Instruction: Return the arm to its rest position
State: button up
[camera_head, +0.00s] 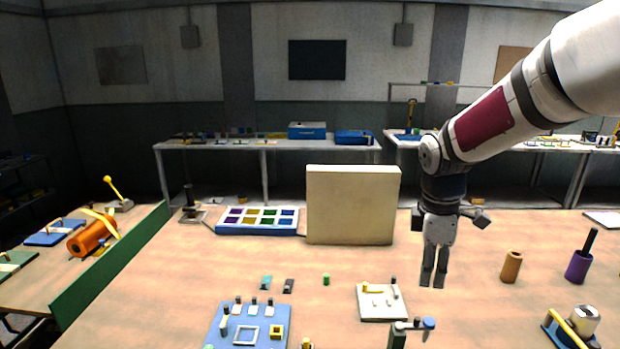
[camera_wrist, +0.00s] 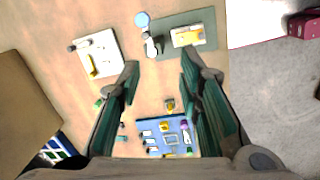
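My gripper (camera_head: 433,284) hangs from my raised arm in the head view, fingers pointing down, above the right half of the wooden table (camera_head: 460,315). In the wrist view my gripper (camera_wrist: 159,64) shows its two fingers apart with bare table between them, so it is open and empty. It is clear of the objects around it. A cream upright board (camera_head: 352,205) stands just left of it in the head view.
A white plate (camera_head: 382,314) with small parts and a blue board (camera_head: 240,335) lie in front. A brown cylinder (camera_head: 511,267) and a purple holder (camera_head: 578,267) stand right. A blue sorting tray (camera_head: 257,230) sits behind left. A green divider (camera_head: 110,265) borders the left.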

jog(key=s+a+r+m+t, duration=0.1)
jog(key=s+a+r+m, duration=0.1)
jog(key=s, duration=0.5)
jog(key=s+a+r+m+t, duration=0.2)
jog(key=s+r+m, duration=0.3)
jog(key=s+m, duration=0.2)
jog(key=s+a+r+m+t+y, duration=0.1)
jog(key=s+a+r+m+t, duration=0.1)
jog(key=s+m, duration=0.3)
jog(key=shift+s+r, duration=0.9)
jog(key=shift+s, duration=1.25)
